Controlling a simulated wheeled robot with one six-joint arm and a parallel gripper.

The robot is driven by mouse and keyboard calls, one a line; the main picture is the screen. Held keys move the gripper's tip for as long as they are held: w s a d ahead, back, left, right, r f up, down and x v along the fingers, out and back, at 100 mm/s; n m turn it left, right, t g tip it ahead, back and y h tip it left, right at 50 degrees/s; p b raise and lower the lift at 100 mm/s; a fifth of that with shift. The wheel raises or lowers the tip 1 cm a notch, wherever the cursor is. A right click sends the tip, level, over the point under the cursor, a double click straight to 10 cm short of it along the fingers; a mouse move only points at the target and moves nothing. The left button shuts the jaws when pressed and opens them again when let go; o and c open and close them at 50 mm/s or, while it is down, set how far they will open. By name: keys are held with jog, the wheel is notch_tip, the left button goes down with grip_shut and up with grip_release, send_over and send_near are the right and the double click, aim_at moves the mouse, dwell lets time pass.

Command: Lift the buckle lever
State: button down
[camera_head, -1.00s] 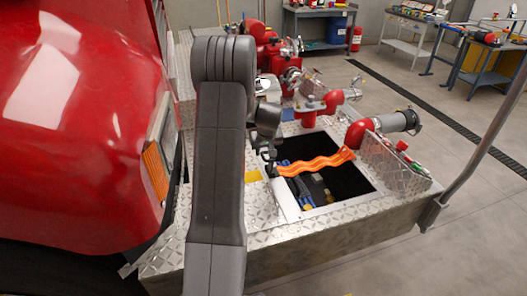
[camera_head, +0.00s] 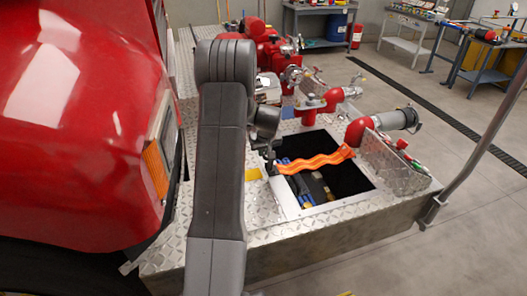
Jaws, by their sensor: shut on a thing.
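An orange strap (camera_head: 315,163) stretches in waves across the dark open well in the diamond-plate bumper. Its right end is by the red pipe elbow. Its left end reaches the well's left edge, where the dark buckle is mostly hidden by my gripper and too small to make out. My gripper (camera_head: 269,163) points down at that left end, just right of my forearm, which hides part of it. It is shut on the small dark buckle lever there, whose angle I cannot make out.
The well (camera_head: 345,178) holds dark and blue gear under the strap. Red pump pipes (camera_head: 312,108) and a grey-capped outlet (camera_head: 397,119) stand behind and to the right. The red truck body (camera_head: 75,110) fills the left. A metal post (camera_head: 480,150) rises at right.

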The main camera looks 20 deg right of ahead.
jog(key=shift+d+b, duration=0.1)
jog(key=shift+b, duration=0.2)
jog(key=shift+d+b, duration=0.15)
jog(key=shift+b, duration=0.15)
jog(key=shift+d+r, duration=0.1)
jog(key=shift+r, duration=0.05)
jog(key=c, duration=1.5)
grip_release()
jog(key=b+v, duration=0.2)
jog(key=v, duration=1.1)
jog(key=shift+s+r, duration=0.2)
jog(key=shift+r, duration=0.15)
